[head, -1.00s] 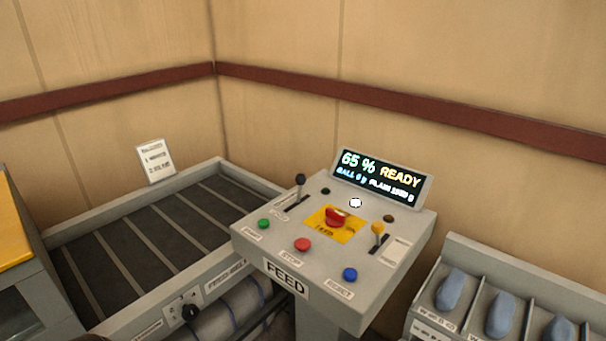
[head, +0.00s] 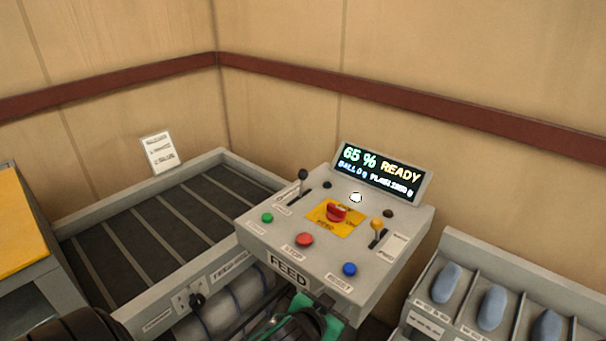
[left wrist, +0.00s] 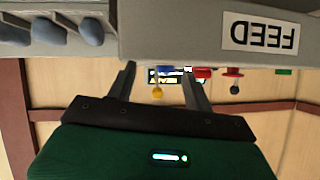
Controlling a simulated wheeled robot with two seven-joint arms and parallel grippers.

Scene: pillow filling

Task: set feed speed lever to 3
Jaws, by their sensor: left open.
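The FEED console (head: 262,236) stands in the middle of the head view, with two levers on its top. A lever with an orange knob (head: 377,224) rises from a slot on the right, beside a white label card. A lever with a black knob (head: 303,175) rises from a slot at the back left. The small lettering is too blurred to read. My left gripper (head: 308,322) is low in front of the console, apart from both levers. In the upside-down left wrist view, its open, empty fingers (left wrist: 160,78) frame the orange knob (left wrist: 157,92) farther off.
The console carries a red knob on a yellow plate (head: 337,213), green (head: 267,217), red (head: 305,239) and blue (head: 350,269) buttons, and a screen reading 65 % READY (head: 381,172). A conveyor (head: 150,220) lies left; a bin rack (head: 470,270) stands right. Space above the console is clear.

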